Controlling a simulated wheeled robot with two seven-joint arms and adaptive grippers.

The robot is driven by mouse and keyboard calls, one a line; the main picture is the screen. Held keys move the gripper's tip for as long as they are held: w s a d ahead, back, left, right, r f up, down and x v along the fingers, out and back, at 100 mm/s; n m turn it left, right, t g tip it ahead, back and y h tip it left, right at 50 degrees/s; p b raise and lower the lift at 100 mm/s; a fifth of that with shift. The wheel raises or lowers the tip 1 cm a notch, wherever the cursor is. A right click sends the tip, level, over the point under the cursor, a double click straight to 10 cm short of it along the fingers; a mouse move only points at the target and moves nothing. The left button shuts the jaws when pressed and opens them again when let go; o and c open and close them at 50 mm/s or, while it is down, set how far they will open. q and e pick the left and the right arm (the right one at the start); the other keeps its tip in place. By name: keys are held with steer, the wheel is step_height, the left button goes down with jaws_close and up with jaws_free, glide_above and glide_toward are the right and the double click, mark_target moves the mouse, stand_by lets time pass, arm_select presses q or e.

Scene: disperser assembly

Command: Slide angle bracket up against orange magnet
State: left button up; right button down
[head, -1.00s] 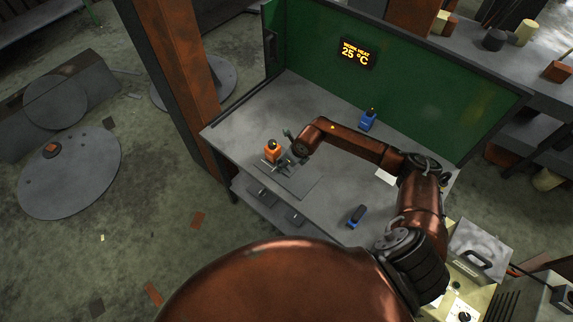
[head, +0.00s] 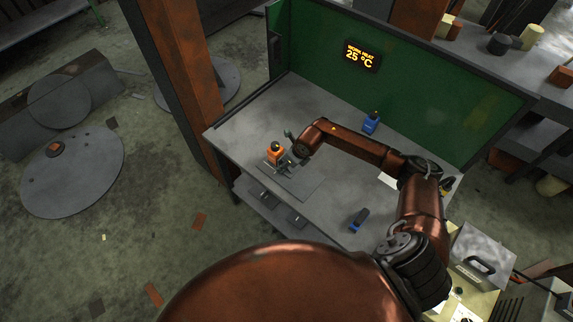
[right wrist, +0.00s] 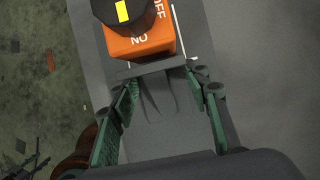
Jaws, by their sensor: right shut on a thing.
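The orange magnet (head: 276,153) with a black knob stands on a grey plate (head: 301,187) on the workbench. In the head view this gripper (head: 286,163) is small beside the magnet. My left gripper is not in view.
White marking lines (right wrist: 198,57) show beside the magnet. A blue item (head: 371,122) stands at the back of the bench and a blue-black item (head: 359,219) lies at the front right. A green panel (head: 440,90) closes the back. Bench left of the plate is clear.

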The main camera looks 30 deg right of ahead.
steer(key=c, duration=1)
jaws_free()
steer(key=v, duration=1.2)
steer(key=shift+a, duration=0.15)
